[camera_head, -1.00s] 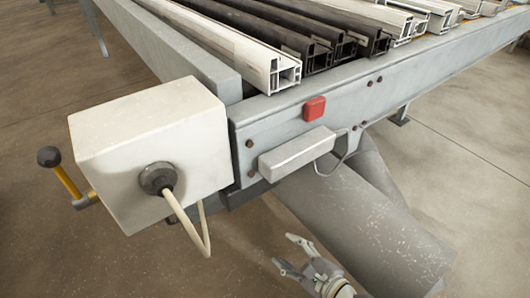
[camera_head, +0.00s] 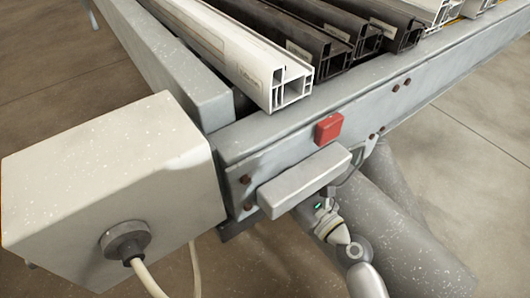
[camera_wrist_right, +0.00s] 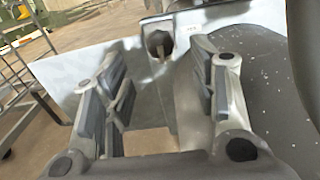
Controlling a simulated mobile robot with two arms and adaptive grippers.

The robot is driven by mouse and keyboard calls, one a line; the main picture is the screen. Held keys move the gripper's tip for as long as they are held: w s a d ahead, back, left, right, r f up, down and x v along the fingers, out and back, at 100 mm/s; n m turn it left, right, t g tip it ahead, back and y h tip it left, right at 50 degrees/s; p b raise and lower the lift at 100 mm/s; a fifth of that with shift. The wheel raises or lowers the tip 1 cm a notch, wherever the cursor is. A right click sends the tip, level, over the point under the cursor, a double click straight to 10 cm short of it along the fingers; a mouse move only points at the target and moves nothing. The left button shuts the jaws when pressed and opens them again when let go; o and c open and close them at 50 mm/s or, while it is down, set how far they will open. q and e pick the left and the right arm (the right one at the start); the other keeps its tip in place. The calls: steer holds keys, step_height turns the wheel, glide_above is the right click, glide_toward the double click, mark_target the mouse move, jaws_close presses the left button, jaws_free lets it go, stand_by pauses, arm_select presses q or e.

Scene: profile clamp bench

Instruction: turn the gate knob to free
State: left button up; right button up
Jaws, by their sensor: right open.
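In the right wrist view, a dark, rounded knob-like part (camera_wrist_right: 158,42) sits in a pale fitting ahead, in the gap between my fingers. I cannot tell for sure that it is the gate knob, or which way it is set. My right gripper (camera_wrist_right: 158,72) is open, its two fingers apart with nothing between the pads. In the head view my right wrist (camera_head: 332,222) is under the bench's front rail, by the grey block, and its fingers are hidden there. My left gripper is in neither view.
The bench rail (camera_head: 360,103) carries a red button (camera_head: 328,128) and a grey block (camera_head: 303,180). A white box (camera_head: 110,170) with a cable juts out at left. White and dark profiles (camera_head: 285,85) lie on top. A thick grey tube (camera_head: 410,230) runs beneath.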

steer(key=shift+x, duration=4)
steer(key=c, duration=1)
steer(key=shift+c, duration=0.2)
